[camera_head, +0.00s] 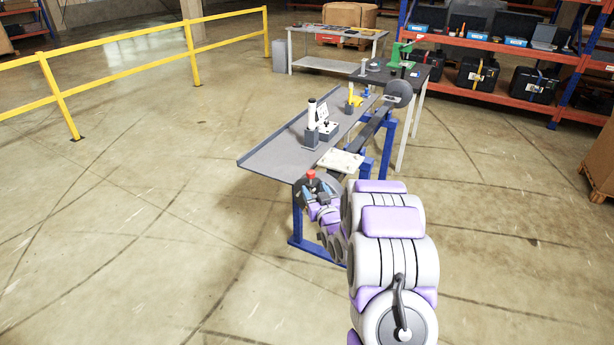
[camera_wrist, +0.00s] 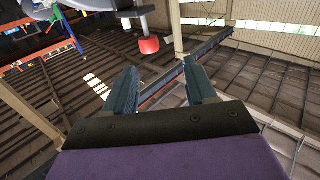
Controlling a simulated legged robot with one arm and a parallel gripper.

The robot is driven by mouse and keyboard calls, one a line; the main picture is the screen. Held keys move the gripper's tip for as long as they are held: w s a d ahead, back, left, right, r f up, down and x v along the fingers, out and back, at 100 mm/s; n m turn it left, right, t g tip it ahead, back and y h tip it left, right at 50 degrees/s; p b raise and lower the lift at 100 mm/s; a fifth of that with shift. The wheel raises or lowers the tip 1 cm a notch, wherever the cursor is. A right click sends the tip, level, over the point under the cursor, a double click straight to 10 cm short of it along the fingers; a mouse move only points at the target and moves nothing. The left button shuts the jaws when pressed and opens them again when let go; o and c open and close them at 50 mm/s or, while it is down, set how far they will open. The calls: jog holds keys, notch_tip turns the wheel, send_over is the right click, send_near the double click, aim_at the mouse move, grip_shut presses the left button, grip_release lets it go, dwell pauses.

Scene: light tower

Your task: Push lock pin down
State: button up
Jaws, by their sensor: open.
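A red knob (camera_head: 311,174), which looks like the head of the lock pin, shows at the near end of the table in the head view. In the wrist view the red knob (camera_wrist: 149,46) sits on a grey stem, just beyond the fingertips and a little left of the middle between them. This view looks upside down, with the roof below. My gripper (camera_wrist: 160,68) is open, with two blue-grey fingers apart and nothing between them. In the head view my gripper (camera_head: 318,196) is beside the table's near edge, close to the knob and partly hidden by my arm.
The grey table (camera_head: 268,153) on blue legs carries a white cylinder on a stand (camera_head: 311,117) and a yellow part (camera_head: 354,97). A pale plate (camera_head: 340,160) lies near the knob. A yellow railing (camera_head: 120,55) stands left; orange shelves (camera_head: 490,44) stand behind. Floor left is clear.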

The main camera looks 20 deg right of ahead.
aim_at(309, 175)
jog(key=w, duration=0.3)
jog(key=w+d+b, duration=0.1)
jog(key=w, duration=0.2)
jog(key=w+d, duration=0.1)
jog(key=w, duration=0.2)
jog(key=shift+w+f, duration=0.15)
jog(key=shift+f, duration=0.05)
jog(key=shift+w+r+b, duration=0.2)
jog(key=shift+r+b, duration=0.05)
jog(key=shift+b, duration=0.05)
jog(key=shift+w+d+f, duration=0.15)
jog(key=shift+d+f, duration=0.05)
jog(key=shift+d, duration=0.6)
jog(key=shift+a, duration=0.5)
jog(key=c, duration=0.4)
jog(key=shift+d, duration=0.1)
grip_shut()
